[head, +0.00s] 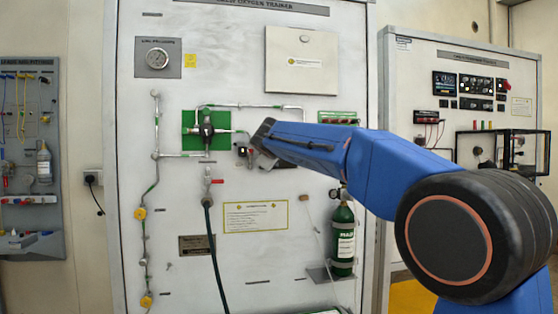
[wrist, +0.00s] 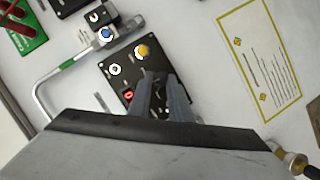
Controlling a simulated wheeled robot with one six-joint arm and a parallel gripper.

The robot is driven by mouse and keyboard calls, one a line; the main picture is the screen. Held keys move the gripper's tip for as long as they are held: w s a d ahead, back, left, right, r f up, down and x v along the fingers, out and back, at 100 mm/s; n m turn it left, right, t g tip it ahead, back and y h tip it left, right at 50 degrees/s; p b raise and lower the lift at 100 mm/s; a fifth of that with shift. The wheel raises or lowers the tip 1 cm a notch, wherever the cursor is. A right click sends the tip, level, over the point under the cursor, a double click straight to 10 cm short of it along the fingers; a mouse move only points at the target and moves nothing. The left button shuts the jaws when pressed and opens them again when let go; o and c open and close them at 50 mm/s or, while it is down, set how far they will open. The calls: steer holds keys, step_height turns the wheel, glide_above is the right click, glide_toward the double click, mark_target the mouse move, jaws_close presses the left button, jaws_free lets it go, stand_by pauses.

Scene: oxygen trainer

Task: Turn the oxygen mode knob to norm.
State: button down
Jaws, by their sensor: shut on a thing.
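A small tilted black panel (wrist: 112,78) shows in the wrist view, with a white round dial, a yellow round part (wrist: 143,52) and a red-lit switch (wrist: 128,96). My gripper (wrist: 156,78) has its two grey fingers close together over the panel's middle. They are shut on a small dark knob, which appears to be the oxygen mode knob; the fingers mostly hide it, and its pointer and labels cannot be read. In the head view my gripper (head: 262,138) meets the white board right of the green plate, covering most of the black panel.
Metal pipe (wrist: 45,90) runs left of the panel, with a blue-centred fitting (wrist: 105,34) above it. A yellow-edged notice (wrist: 258,60) is to the right.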

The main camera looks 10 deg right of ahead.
steer(key=n+t+h, duration=0.1)
steer(key=n, duration=0.2)
steer(key=f+n+t+h, duration=0.1)
steer(key=n, duration=0.2)
steer(key=n+t, duration=0.1)
steer(key=n, duration=0.3)
steer(key=shift+a+f+h, duration=0.15)
steer(key=shift+f+h, duration=0.05)
steer(key=shift+h, duration=0.2)
steer(key=shift+n, duration=0.3)
steer(key=c, duration=1.6)
jaws_free()
steer(key=shift+t, duration=0.3)
steer(key=shift+s, duration=0.1)
steer(key=v, duration=1.7)
steer(key=shift+s, duration=0.1)
